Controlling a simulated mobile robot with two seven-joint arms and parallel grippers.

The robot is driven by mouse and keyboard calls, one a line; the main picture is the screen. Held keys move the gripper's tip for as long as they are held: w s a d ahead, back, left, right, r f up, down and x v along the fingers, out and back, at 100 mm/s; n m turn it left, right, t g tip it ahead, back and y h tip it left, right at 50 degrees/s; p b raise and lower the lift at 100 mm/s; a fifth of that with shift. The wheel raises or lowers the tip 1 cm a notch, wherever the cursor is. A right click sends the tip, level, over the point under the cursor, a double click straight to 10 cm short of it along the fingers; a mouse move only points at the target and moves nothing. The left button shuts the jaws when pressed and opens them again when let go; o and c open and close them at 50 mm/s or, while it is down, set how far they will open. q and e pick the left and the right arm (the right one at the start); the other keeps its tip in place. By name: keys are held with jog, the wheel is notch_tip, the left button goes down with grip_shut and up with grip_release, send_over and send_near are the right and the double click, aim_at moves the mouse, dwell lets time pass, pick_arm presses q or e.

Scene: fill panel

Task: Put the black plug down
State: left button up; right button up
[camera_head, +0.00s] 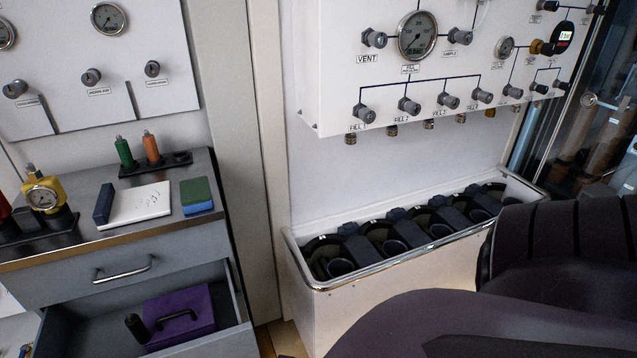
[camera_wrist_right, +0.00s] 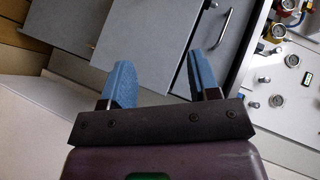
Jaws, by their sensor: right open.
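A short black cylinder (camera_head: 137,328), which looks like the black plug, is in the open drawer (camera_head: 75,318), beside a purple case with a black handle (camera_head: 180,320). My right gripper (camera_wrist_right: 163,75) shows in the right wrist view with its two blue fingers wide apart and nothing between them. Grey cabinet fronts and a metal handle (camera_wrist_right: 220,28) lie beyond its fingers. My left gripper is in neither view.
The worktop above the drawer holds a white board (camera_head: 142,204), a green and blue sponge (camera_head: 196,195), a rack with green and orange pieces (camera_head: 155,166) and a yellow gauge (camera_head: 43,196). A bin (camera_head: 310,284) with black holders stands under the fill panel (camera_head: 330,70). My dark arm covers the lower right.

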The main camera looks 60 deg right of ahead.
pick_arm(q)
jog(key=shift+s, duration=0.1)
pick_arm(e)
jog(key=s+d+f+n+g+h, duration=0.2)
jog(key=s+d+n, duration=0.3)
jog(key=s+n, duration=0.5)
jog(key=shift+s+d+n+g+h, duration=0.15)
jog(key=shift+s+n+g+h, duration=0.2)
jog(key=shift+n+g+h, duration=0.55)
jog(key=shift+t, duration=0.3)
pick_arm(q)
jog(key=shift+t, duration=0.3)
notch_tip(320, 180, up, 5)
jog(key=p, duration=0.5)
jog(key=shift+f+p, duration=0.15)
jog(key=shift+p, duration=0.25)
pick_arm(e)
jog(key=shift+t, duration=0.3)
notch_tip(320, 180, up, 5)
jog(key=shift+s+d+f, duration=0.1)
jog(key=shift+f, duration=0.05)
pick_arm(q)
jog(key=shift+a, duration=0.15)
pick_arm(e)
jog(key=shift+w+r, duration=0.25)
jog(key=shift+w, duration=0.1)
